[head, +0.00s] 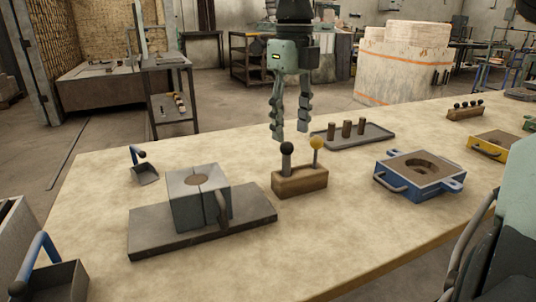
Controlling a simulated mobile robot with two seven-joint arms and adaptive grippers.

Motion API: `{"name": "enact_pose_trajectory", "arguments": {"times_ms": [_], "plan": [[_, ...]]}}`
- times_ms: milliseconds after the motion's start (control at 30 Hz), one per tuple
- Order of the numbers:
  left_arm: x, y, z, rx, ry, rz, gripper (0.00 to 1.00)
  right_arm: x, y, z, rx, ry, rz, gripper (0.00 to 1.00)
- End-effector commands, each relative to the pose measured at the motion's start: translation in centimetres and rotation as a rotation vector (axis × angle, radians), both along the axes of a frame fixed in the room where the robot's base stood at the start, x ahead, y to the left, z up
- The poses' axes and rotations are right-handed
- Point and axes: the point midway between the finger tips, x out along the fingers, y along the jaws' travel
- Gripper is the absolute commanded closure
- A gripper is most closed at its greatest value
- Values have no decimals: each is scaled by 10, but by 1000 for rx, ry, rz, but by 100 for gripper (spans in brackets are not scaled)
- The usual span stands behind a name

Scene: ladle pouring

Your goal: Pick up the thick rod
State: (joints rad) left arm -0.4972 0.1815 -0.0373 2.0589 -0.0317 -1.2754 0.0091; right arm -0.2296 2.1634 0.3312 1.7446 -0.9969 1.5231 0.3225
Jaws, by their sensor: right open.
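A small wooden block (299,184) stands on the table and holds two upright rods with ball tops. The rod with the black ball (287,148) looks thicker than the one with the yellow ball (317,143). My right gripper (290,127) points down from the top of the view. Its two fingers are parted and nothing shows between them. The fingertips appear close to the black ball, though I cannot tell the exact gap in depth. My left gripper is not in view.
A split grey mold (185,203) stands on a dark plate (140,240) to the left. A blue-framed mold (420,175) is to the right. A tray (380,138) with three brown cylinders lies behind the block. The table (340,240) is bare in front.

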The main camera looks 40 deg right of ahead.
Motion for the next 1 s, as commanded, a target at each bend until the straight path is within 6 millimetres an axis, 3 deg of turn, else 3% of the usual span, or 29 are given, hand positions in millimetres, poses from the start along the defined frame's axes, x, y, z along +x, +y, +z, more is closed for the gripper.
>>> {"name": "enact_pose_trajectory", "arguments": {"times_ms": [233,533,867,1000], "plan": [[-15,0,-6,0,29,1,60,0,2,-28,1,4,1,52],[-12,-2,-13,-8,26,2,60,5,8,-69,3,2,0,52],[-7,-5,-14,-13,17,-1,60,5,8,-76,2,0,-1,52],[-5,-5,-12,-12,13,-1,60,5,8,-76,2,0,-1,69]]}}
